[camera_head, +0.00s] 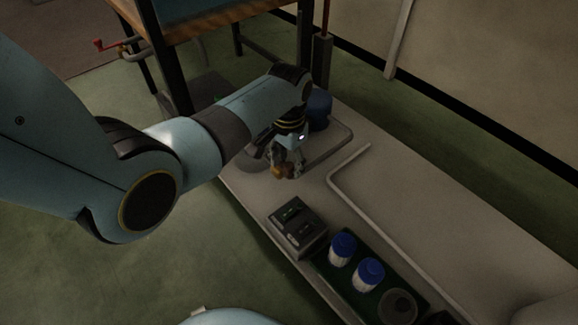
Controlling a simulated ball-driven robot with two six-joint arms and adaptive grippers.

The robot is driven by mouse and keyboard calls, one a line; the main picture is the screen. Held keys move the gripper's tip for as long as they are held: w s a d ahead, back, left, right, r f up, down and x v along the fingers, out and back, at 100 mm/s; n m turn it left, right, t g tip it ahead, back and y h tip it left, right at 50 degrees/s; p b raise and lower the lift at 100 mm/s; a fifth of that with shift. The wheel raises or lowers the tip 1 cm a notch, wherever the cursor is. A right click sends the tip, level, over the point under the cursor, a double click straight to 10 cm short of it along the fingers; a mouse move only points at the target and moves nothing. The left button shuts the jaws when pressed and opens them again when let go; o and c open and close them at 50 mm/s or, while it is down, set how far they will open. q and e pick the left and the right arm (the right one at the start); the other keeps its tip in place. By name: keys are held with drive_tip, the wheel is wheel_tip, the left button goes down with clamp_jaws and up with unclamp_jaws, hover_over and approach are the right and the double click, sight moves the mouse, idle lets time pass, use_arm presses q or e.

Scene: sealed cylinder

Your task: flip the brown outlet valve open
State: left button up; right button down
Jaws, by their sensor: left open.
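My left arm comes in from the left and reaches to the far part of the bench. My left gripper (287,168) points down there, open. A small brown-orange piece (278,171), which looks like the brown outlet valve, shows right at its fingertips. I cannot tell whether the fingers touch it. A blue cylinder (319,109) stands just behind the gripper, partly hidden by my arm. My right gripper is not in view.
The long pale bench (420,220) carries a bent grey pipe (345,178), a dark box with green displays (297,228) and a dark green tray (336,277) with blue-capped jars (342,248). A wooden-topped table (215,18) stands behind. A red-handled valve (100,45) is at far left.

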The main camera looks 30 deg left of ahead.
use_arm(q)
drive_tip(key=shift+f, duration=0.2)
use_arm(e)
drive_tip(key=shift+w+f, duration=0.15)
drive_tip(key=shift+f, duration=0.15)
use_arm(q)
clamp_jaws()
drive_tip(key=shift+w+d+r+n+p, duration=0.15)
drive_tip(key=shift+w+n+p, duration=0.25)
drive_tip(key=shift+n+p, duration=0.5)
drive_tip(key=shift+n, duration=0.3)
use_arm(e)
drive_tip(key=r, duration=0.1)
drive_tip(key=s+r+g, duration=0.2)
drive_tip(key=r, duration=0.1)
use_arm(q)
unclamp_jaws()
